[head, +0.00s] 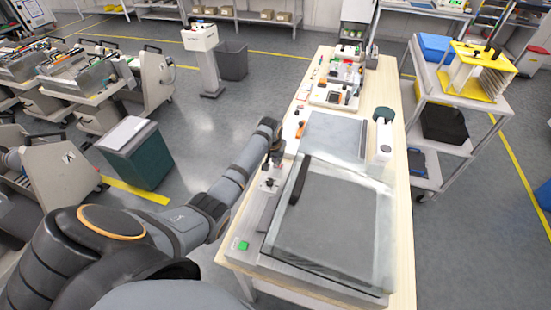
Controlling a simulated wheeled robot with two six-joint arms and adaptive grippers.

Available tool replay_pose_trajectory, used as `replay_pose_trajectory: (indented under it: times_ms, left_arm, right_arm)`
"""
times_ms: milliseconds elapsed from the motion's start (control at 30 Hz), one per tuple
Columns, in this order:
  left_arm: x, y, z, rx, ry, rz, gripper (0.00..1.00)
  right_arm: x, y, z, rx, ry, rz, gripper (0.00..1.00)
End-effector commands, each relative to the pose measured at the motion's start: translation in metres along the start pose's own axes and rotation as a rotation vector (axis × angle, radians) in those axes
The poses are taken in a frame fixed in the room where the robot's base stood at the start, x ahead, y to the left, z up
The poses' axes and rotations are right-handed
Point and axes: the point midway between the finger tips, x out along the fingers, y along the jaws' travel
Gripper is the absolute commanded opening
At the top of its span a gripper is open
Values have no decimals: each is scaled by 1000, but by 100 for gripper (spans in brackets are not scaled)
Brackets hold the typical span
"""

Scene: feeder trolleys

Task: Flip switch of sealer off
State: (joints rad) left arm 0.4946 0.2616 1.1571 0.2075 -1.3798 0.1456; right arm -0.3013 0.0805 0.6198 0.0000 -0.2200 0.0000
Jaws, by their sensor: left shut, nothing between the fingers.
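The sealer (330,232) lies on the near end of the long wooden table, with a dark grey bed, a clear cover and a black bar handle on its left side. A narrow control strip runs along its left edge, with a light panel (268,184) and a green button (243,245) at the near corner. My left arm comes in from the lower left, and my left gripper (273,164) is shut and empty just above the panel. It hides part of the panel, and the switch's position is too small to tell. My right gripper is out of view.
Small tools and trays (335,95) fill the far part of the table (401,210). A white device with a dark green top (384,135) stands at the table's right. A trolley (427,165) stands further right, and a dark green bin (147,160) stands on the floor left.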

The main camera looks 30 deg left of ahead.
Motion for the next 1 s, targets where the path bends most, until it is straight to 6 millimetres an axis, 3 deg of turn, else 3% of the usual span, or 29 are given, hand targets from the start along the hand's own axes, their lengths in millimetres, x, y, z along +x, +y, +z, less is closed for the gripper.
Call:
replay_pose_trajectory:
  times_ms: [300, 367, 700, 1000]
  left_arm:
    - [-52, -4, -20, 0, 3, 0, 0]
    - [-55, -9, -16, 2, 6, -3, 0]
    - [-121, -22, -15, 0, 4, -1, 0]
    - [-135, -24, -14, 1, 0, 0, 0]
  right_arm:
    - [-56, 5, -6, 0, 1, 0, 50]
    - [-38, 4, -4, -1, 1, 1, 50]
    - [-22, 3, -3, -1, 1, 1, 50]
    - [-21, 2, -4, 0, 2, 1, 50]
